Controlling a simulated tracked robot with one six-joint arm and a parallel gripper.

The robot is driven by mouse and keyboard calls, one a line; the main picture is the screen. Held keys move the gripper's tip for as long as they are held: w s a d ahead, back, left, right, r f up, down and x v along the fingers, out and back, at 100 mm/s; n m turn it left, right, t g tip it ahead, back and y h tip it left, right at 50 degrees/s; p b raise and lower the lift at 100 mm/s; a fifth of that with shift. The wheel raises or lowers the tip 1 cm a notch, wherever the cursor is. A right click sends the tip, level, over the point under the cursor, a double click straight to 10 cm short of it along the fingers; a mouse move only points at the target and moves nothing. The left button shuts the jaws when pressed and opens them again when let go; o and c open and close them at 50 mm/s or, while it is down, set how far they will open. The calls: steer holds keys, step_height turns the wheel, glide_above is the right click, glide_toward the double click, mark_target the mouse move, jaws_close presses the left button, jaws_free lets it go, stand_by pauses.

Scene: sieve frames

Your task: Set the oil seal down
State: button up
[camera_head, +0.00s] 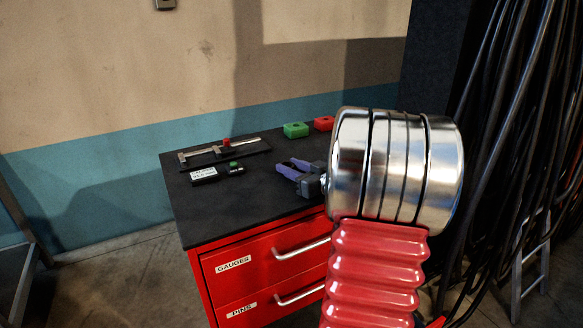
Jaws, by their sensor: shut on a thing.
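My gripper (288,165) is over the black top of the red drawer cabinet (190,215), on the near side of the middle. Its two purple fingers point to the left and away from me. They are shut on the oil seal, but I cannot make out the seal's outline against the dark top. I cannot tell whether it touches the top. My silver wrist and red arm hide the right part of the cabinet.
A caliper (197,154) lies on a dark tray at the back left. A white-labelled box (204,173) and a black piece with a green knob (235,168) lie before it. A green block (295,130) and red block (323,123) stand behind. Cables (500,130) hang at right.

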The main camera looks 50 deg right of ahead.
steer(key=o, duration=1)
steer(key=shift+f, duration=0.1)
steer(key=shift+o, duration=0.2)
steer(key=s, duration=0.4)
steer(key=s+a+r, duration=0.1)
steer(key=s, duration=0.3)
steer(key=s+r, duration=0.1)
steer(key=s, duration=0.3)
steer(key=shift+a, duration=0.15)
steer(key=shift+w+r, duration=0.1)
steer(key=shift+w, duration=0.05)
